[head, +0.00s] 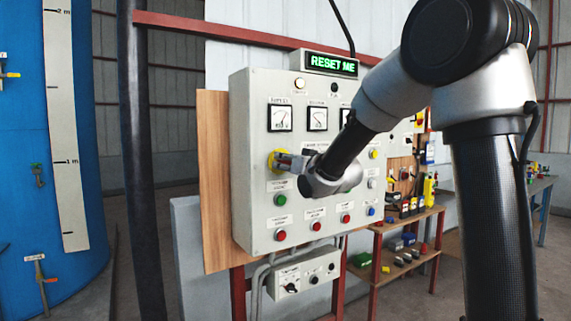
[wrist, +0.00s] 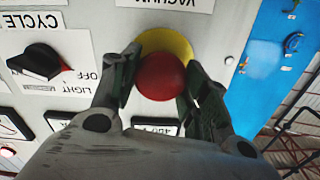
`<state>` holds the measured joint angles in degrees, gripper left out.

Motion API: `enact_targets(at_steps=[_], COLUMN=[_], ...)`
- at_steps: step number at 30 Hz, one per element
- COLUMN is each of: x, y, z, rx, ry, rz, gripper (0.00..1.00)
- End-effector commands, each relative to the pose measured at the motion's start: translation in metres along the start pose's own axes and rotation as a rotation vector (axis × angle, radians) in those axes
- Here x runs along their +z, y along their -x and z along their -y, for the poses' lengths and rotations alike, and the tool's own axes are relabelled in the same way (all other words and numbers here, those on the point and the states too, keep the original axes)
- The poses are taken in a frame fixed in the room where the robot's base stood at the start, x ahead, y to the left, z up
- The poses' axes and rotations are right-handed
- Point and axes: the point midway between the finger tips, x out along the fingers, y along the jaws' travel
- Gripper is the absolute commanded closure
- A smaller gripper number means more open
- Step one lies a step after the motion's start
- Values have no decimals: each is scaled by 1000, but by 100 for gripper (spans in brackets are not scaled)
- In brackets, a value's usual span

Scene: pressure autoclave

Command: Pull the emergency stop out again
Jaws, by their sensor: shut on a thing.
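The emergency stop is a round red knob (wrist: 161,76) on a yellow disc (wrist: 172,41), seen in the wrist view. In the head view the yellow disc (head: 271,158) shows at the left side of the grey control panel (head: 240,190), and my gripper covers the red knob. My gripper (head: 284,161) has come to the panel from the right. In the wrist view its two fingers (wrist: 160,85) lie on either side of the red knob and are shut on it. A lit sign (head: 332,64) on top of the panel reads RESET ME in green.
Gauges (head: 280,118) sit above the knob; a green button (head: 280,200) and red buttons (head: 281,236) sit below. A black rotary switch (wrist: 38,62) is nearby in the wrist view. A small switch box (head: 303,275) hangs below the panel. A blue tank (head: 25,150) stands at left.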

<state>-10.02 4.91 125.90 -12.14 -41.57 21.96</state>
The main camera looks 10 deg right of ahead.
Motion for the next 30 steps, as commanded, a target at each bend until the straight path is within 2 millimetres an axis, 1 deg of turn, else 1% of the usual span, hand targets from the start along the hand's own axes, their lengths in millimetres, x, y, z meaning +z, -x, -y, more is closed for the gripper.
enact_targets(at_steps=[4,5,6,8,9,17,20,23,30], x=[2,2,2,1,1,1,0,0,0], y=[1,1,1,0,0,0,5,18,73], z=[0,0,0,0,0,0,0,0,0], rx=[1,2,2,2,2,1,1,1,2], ry=[-1,-1,-1,-1,-1,-1,-1,0,0], rz=[3,3,3,3,3,2,1,1,0], gripper=[98,51,44,33,32,32,32,32,32])
